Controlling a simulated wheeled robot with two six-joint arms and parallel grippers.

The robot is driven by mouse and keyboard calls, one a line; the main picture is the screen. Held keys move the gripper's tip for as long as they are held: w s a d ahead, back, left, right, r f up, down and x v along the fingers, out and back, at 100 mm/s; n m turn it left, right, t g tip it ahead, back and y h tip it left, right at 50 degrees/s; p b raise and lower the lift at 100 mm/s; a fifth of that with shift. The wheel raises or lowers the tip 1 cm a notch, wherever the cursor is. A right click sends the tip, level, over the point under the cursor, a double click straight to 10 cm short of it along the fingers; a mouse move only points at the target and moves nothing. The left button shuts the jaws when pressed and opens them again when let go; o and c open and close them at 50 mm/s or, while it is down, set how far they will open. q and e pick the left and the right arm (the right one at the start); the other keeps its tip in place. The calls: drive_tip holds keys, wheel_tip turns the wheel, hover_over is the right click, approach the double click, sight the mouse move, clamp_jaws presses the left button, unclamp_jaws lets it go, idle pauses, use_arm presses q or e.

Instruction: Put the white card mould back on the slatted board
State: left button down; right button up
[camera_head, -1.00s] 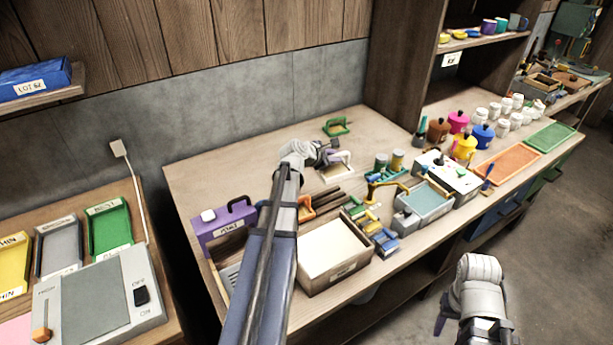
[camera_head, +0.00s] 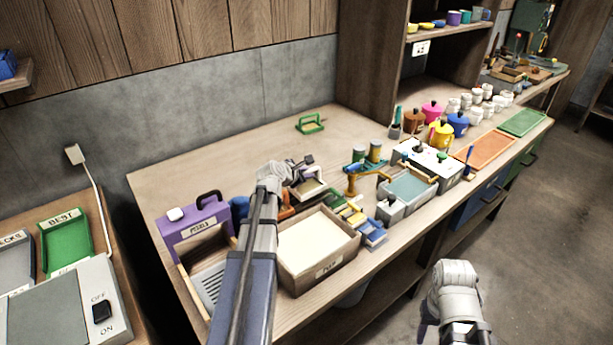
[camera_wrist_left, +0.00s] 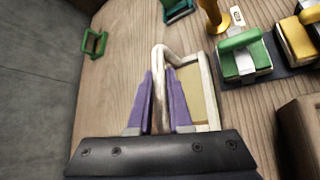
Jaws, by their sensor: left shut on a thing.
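The white card mould is a pale frame with a raised handle and a cream panel; it shows in the head view (camera_head: 312,190) and large in the left wrist view (camera_wrist_left: 212,98). My left gripper (camera_head: 302,170) is shut on its handle, with purple fingers either side of the white bar in the wrist view (camera_wrist_left: 160,95). The mould is over the worktop, behind the open box; I cannot tell its height. The grey slatted board (camera_head: 209,284) lies at the worktop's left end, partly hidden by my left arm. My right gripper (camera_head: 425,318) is low at right; its jaw opening is unclear.
A purple case (camera_head: 196,232) stands behind the slatted board. An open cardboard box (camera_head: 318,265) with white contents stands right of my left arm. Coloured blocks (camera_head: 358,222) and a grey-blue tray (camera_head: 410,187) lie farther right. A green mould (camera_head: 310,124) sits on clear worktop at the back.

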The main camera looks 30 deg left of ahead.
use_arm(q)
drive_tip(key=shift+f+b, duration=1.25)
drive_tip(key=shift+f, duration=0.1)
drive_tip(key=shift+f+b, duration=0.4)
drive_tip(key=c, duration=0.8)
unclamp_jaws()
drive_tip(key=shift+o, duration=0.2)
drive_tip(key=p+v, duration=0.4)
drive_tip(key=v, duration=0.3)
drive_tip(key=shift+s+r, duration=0.25)
drive_tip(key=shift+s, duration=0.1)
